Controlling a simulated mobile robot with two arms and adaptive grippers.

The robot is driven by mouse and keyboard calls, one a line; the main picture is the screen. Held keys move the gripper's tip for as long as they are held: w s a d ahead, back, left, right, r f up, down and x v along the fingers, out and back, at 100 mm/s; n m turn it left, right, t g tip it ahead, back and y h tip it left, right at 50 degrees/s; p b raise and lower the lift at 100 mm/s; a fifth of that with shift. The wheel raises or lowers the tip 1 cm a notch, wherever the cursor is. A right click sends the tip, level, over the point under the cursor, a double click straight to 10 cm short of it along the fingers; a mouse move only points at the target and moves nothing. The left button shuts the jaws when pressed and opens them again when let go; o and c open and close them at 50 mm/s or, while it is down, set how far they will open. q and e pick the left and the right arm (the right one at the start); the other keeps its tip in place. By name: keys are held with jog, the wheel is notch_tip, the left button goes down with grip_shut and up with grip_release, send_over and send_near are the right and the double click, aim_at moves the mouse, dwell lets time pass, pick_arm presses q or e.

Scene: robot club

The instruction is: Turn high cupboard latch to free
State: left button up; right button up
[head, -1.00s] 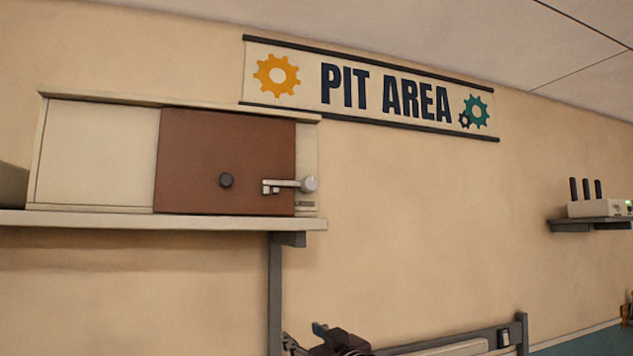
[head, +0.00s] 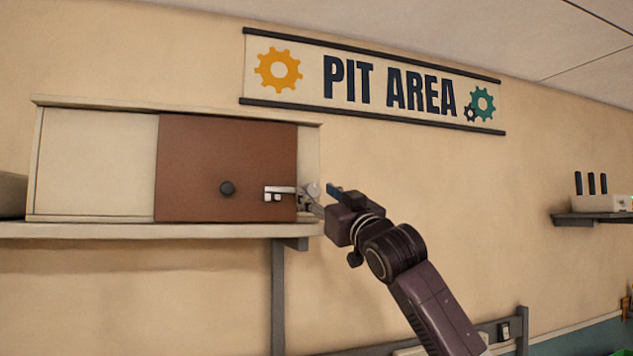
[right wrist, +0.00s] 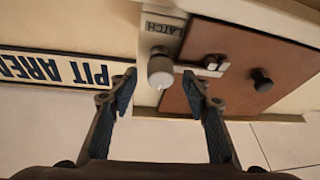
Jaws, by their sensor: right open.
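The high cupboard (head: 95,163) has a brown door (head: 200,165) with a dark round knob (head: 227,188). The latch (head: 280,192) is a pale bar lying level across the door's right edge, with a round hub at its right end. My right gripper (head: 321,196) is at the hub, coming from the right, and partly covers it. In the right wrist view the open fingers (right wrist: 160,78) stand either side of the latch hub (right wrist: 161,68), with gaps; contact is not visible. My left gripper is not in view.
The cupboard stands on a wall shelf (head: 150,231) with a grey bracket (head: 279,290) beneath. A "PIT AREA" banner (head: 375,84) hangs above right. A small shelf (head: 585,221) with a white device is far right. The wall between is bare.

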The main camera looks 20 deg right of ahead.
jog(key=shift+w+a+r, duration=0.1)
jog(key=shift+w+r, duration=0.2)
jog(key=shift+w, duration=0.15)
jog(key=shift+w+f, duration=0.1)
grip_shut()
